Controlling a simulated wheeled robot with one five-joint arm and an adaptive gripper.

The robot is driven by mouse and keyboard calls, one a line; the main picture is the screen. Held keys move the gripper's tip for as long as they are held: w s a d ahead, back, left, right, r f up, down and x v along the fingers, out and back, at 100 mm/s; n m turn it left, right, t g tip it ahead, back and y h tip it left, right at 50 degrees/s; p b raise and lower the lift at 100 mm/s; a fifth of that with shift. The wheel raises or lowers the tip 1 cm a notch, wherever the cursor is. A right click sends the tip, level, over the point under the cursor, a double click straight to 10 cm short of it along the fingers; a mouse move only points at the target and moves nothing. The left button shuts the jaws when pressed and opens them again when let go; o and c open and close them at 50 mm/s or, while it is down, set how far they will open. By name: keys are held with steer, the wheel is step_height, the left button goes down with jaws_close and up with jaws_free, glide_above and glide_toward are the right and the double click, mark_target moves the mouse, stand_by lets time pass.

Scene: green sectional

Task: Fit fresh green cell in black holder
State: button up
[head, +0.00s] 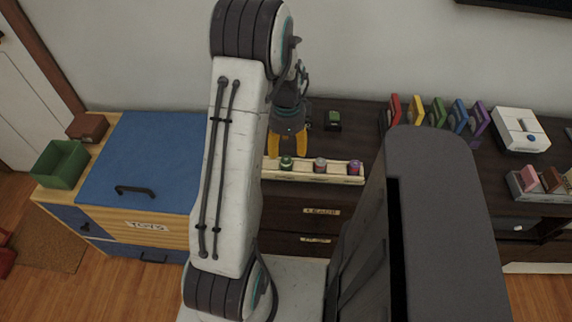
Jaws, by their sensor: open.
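A light wooden rack (312,179) lies on the dark cabinet top and holds a few upright cells. The green cell (287,162) stands at its left end, with a dull red cell (320,164) in the middle and a purple cell (355,167) at the right. My gripper (287,154) has yellow fingers, open and empty, pointing down just behind or above the green cell; the exact height gap cannot be told. A small black block with some green on top, seemingly the holder (333,121), sits behind the rack; its inside is too small to make out.
Coloured upright pieces (437,113) and a white box (520,130) stand to the right. A blue-topped toy chest (145,160) with a green bin (60,163) is at the left. The dark top between rack and holder looks clear.

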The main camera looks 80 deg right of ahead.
mark_target(286, 159)
steer(key=shift+w+a+f, duration=0.1)
steer(key=shift+a+f, duration=0.05)
steer(key=shift+f, duration=3.15)
jaws_close()
